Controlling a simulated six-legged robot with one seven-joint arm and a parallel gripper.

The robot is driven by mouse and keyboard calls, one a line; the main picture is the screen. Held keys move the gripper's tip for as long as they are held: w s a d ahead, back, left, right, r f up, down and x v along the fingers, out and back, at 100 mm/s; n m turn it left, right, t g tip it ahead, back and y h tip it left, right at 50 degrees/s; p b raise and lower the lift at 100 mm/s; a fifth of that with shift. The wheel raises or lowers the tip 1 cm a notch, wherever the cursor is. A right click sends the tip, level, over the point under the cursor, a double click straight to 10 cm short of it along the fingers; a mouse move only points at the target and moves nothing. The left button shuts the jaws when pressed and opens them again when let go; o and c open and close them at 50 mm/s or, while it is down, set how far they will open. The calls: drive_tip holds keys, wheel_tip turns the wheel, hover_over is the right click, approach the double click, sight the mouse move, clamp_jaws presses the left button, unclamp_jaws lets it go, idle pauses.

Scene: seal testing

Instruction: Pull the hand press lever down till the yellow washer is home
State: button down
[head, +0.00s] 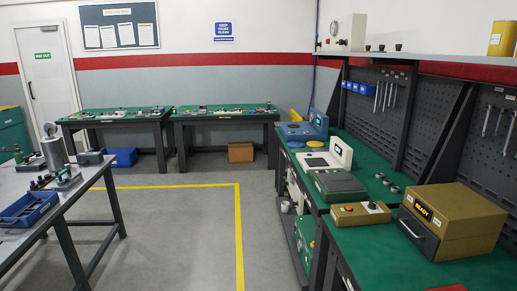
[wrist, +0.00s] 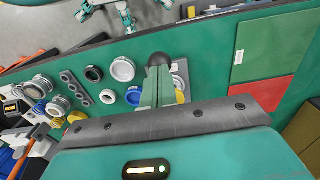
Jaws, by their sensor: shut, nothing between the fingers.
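In the wrist view, my gripper (wrist: 159,72) points down over a green bench, its two narrow green fingers close together and empty. A round black knob (wrist: 161,58), which looks like the press lever's end, shows just beyond the fingertips. I cannot tell whether they touch. Part of a pale grey device (wrist: 182,78), probably the hand press, shows to the right of the fingers. A small yellow piece (wrist: 181,97) beside it may be the yellow washer. The fingers and gripper body hide most of the press, so the washer's seating cannot be told. The head view shows neither gripper nor press clearly.
Left of the fingers lie a white ring (wrist: 122,69), a black ring (wrist: 93,73), a blue ring (wrist: 134,96) and a grey holed bar (wrist: 78,88). A red mat (wrist: 262,93) lies right. In the head view, an ochre box (head: 455,220) stands on the right bench.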

drive_tip(key=shift+f, duration=0.25)
drive_tip(key=shift+a+f, duration=0.1)
drive_tip(key=shift+f, duration=0.25)
drive_tip(key=shift+a+f, duration=0.15)
drive_tip(key=shift+f, duration=1.05)
drive_tip(key=shift+r, duration=4.5)
